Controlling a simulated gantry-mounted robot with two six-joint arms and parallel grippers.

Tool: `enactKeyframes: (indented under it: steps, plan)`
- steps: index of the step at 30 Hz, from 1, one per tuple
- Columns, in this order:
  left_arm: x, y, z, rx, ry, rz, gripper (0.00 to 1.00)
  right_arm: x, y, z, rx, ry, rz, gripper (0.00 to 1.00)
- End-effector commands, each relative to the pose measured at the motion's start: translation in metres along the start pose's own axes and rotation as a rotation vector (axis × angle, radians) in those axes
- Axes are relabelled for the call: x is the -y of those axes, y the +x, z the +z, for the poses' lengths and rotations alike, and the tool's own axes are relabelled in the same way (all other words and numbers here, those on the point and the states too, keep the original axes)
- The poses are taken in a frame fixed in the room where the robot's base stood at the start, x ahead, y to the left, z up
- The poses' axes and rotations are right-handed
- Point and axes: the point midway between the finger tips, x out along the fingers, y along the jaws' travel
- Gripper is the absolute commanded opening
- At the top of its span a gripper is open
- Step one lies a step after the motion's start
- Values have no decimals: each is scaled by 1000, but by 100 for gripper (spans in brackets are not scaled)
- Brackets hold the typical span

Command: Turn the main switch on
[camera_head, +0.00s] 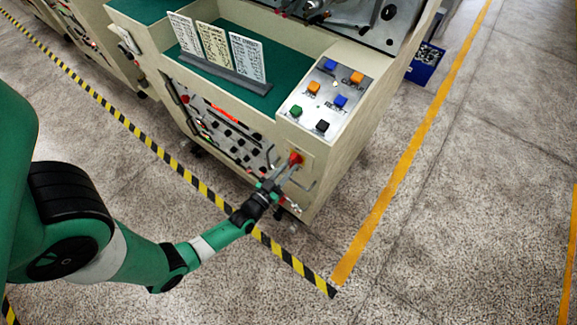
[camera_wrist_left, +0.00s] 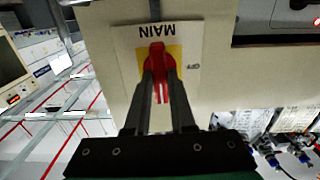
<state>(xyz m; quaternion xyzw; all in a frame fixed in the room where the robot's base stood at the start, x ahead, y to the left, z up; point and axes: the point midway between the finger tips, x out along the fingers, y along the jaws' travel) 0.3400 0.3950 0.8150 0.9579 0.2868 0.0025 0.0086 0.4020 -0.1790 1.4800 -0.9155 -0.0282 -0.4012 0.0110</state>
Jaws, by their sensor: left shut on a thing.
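The main switch is a red rotary knob (camera_wrist_left: 157,62) on a yellow square and a white plate (camera_wrist_left: 190,48) marked MAIN and OFF, seen upside down in the left wrist view. In the head view the red knob (camera_head: 295,158) is on the lower right of the machine's front. My left gripper (camera_wrist_left: 160,78) is shut on the knob, one dark finger on each side. In the head view my left gripper (camera_head: 280,172) reaches the switch from below left. The knob's exact turn angle is partly hidden by the fingers. My right gripper is not in view.
The cream machine cabinet (camera_head: 335,165) carries a panel of coloured buttons (camera_head: 325,98) above the switch. Metal handles stand near the switch. Text cards (camera_head: 247,58) stand on the green shelf (camera_head: 290,50). Open floor lies in front, with striped tape (camera_head: 205,188).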

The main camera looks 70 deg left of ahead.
Motion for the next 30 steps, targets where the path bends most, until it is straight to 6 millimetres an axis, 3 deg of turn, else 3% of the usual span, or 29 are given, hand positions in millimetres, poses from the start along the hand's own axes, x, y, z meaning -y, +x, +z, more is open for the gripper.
enactKeyframes:
  steps: [17, 18, 22, 30]
  plan:
    - [0, 0, -1, -2, 36, 0, 0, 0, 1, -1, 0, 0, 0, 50]
    - [0, 0, -1, -2, 36, 0, 28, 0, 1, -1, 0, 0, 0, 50]
    - [0, 0, -1, -2, 35, 0, 51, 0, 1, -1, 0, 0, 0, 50]
    - [0, 0, 0, -1, 34, 0, 52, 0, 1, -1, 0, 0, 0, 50]
